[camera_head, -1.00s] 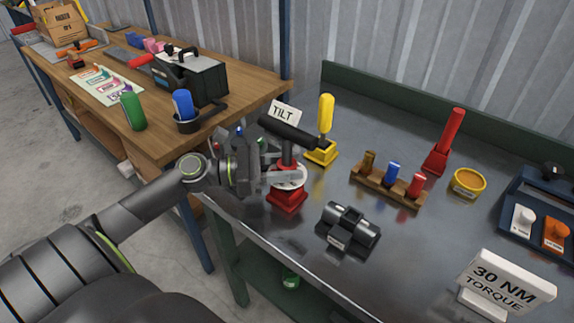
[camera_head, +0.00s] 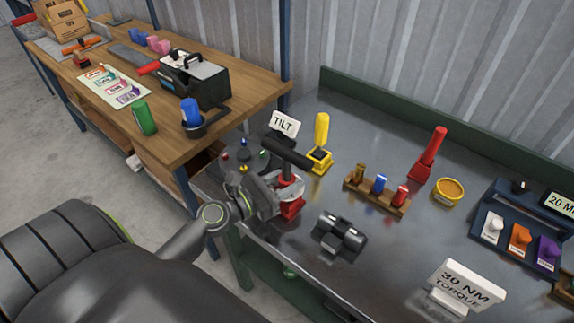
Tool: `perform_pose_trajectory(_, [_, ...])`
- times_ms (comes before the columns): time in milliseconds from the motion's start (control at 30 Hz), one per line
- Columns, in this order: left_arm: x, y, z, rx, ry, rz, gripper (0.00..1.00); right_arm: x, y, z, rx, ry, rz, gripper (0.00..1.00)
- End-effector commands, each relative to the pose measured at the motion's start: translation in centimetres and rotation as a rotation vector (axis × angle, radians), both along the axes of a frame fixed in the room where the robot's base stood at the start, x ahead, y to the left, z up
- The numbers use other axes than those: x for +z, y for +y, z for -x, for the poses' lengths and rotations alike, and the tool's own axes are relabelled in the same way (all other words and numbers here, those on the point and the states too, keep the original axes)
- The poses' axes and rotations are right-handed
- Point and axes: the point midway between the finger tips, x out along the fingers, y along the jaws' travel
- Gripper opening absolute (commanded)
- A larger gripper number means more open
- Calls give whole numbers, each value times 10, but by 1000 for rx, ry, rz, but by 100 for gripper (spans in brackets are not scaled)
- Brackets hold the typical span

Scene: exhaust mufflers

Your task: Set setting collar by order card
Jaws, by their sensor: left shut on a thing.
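A fixture with a red base (camera_head: 291,208) and a black bar (camera_head: 287,150) on top stands near the left edge of the metal bench. A pale round collar (camera_head: 297,184) with markings sits around its post. My left gripper (camera_head: 284,194) is at this collar, low beside the post, and is shut on it; its fingers partly hide the contact. A white card reading TILT (camera_head: 284,123) stands behind the fixture. My right gripper is not in view.
A black cradle (camera_head: 341,236) lies right of the fixture. A yellow-handled tool (camera_head: 320,145), a wooden rack of coloured pegs (camera_head: 376,192), a red-handled tool (camera_head: 429,155) and a yellow tub (camera_head: 448,191) stand behind. A dark tray (camera_head: 480,216) is at right. A wooden bench (camera_head: 187,149) adjoins at left.

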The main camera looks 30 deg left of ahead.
Motion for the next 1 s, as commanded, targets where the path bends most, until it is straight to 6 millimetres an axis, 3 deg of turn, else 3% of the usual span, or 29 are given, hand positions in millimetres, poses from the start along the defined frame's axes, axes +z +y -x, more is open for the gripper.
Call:
perform_pose_trajectory(33, [7, -1, 0, 39, 3, 7, 14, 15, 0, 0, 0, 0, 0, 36])
perform_pose_trajectory(100, [7, -1, 0, 97, 3, 8, 14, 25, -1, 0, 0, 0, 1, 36])
perform_pose_trajectory(400, [3, -2, 0, 379, 3, 8, 14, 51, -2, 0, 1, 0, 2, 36])
perform_pose_trajectory(1000, [-1, -1, -1, 818, -1, 2, 14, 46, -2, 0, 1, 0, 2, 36])
